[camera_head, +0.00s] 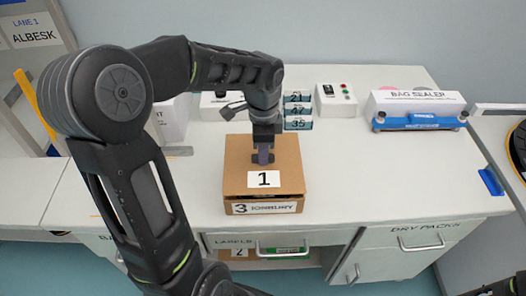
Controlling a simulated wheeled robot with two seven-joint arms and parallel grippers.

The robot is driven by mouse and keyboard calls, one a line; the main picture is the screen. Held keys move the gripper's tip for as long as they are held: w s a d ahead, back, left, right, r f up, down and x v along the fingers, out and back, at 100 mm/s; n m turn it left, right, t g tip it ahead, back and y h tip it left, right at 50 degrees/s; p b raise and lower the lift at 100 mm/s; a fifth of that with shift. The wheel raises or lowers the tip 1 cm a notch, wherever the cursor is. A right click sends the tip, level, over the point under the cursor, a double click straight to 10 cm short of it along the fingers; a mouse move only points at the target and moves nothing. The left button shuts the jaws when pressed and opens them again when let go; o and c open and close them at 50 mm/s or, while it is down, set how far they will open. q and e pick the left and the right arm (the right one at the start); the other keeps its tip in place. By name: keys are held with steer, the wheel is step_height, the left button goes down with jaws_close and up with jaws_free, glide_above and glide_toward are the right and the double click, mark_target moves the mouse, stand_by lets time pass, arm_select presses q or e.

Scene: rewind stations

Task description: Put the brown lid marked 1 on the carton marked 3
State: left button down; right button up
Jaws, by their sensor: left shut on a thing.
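The brown lid marked 1 (238,165) is over the top of the brown carton marked 3 (287,208), and their outlines nearly line up. A thin dark gap shows along the front between the lid and the carton. I cannot tell whether the lid rests on the carton or hangs just above it. The carton stands on the white counter, and its front label also reads IONBURY. My left gripper (263,154) points down at the middle of the lid and is shut on it.
Behind the carton stand a stack of numbered blue-grey labels (298,112) and a control box (336,100). A bag sealer (416,108) stands at the back right. The counter (365,170) right of the carton is clear. Drawers and an open shelf are below.

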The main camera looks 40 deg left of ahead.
arm_select(q)
steer(key=shift+f+b, duration=0.85)
steer(key=shift+f, duration=0.3)
stand_by(0.4)
steer(key=c, duration=1.3)
jaws_free()
step_height(320, 180, up, 8)
steer(key=shift+f, duration=0.1)
